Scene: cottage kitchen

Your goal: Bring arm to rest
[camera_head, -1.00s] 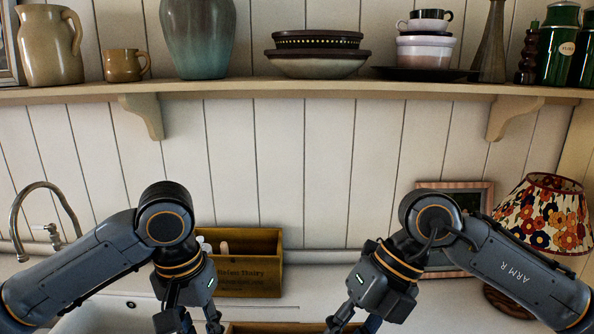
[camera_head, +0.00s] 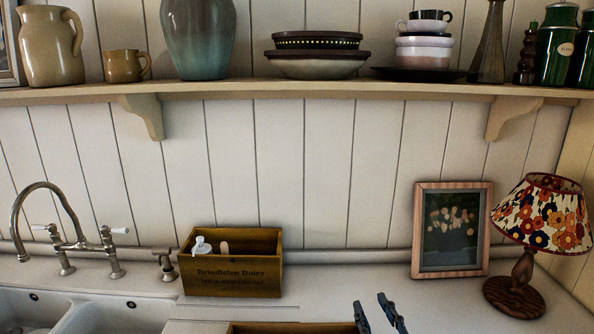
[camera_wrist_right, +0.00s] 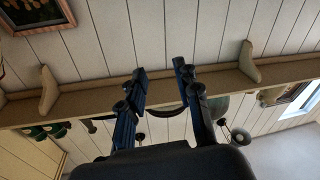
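My right gripper (camera_head: 377,314) shows at the bottom edge of the head view, right of centre. Only its two dark fingers are in sight, and they are apart. In the right wrist view the same gripper (camera_wrist_right: 162,82) points toward the planked wall and the shelf. Its fingers are spread with nothing between them. The rest of my right arm is out of the head view. My left gripper and left arm are in neither view.
A wooden dairy box (camera_head: 229,276) stands on the counter, with the tap (camera_head: 65,240) and sink (camera_head: 110,316) to its left. A picture frame (camera_head: 450,272) and flowered lamp (camera_head: 515,296) stand at right. The shelf (camera_head: 330,91) above holds crockery. A wooden edge (camera_head: 290,328) shows at the bottom.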

